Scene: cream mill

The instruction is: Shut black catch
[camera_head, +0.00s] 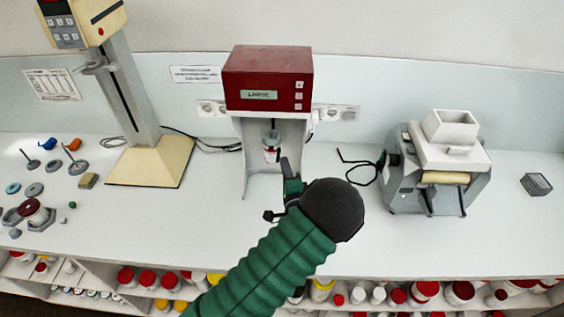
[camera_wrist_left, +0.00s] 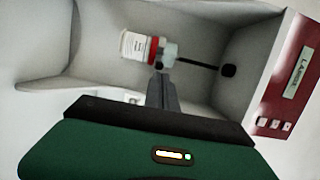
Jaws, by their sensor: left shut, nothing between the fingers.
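The cream mill (camera_head: 268,82) has a red top and an open grey housing. A white jar with a red band (camera_head: 271,151) hangs inside the housing under the mill's shaft. In the left wrist view the jar (camera_wrist_left: 138,46) lies sideways in the picture, beside a pale holder (camera_wrist_left: 168,54) and a dark shaft. A small black piece (camera_wrist_left: 159,65), which looks like the black catch, shows at the holder near my fingertips. I cannot tell whether it stands open or shut. My left gripper (camera_head: 285,163) is shut and empty, in front of the housing. Its fingertips (camera_wrist_left: 160,77) point at the holder; contact is unclear.
A beige stand with a display (camera_head: 147,160) is at the left, with small loose parts near it. A grey roller machine (camera_head: 435,170) and a small dark rack (camera_head: 536,184) are at the right. Jars fill the shelf below.

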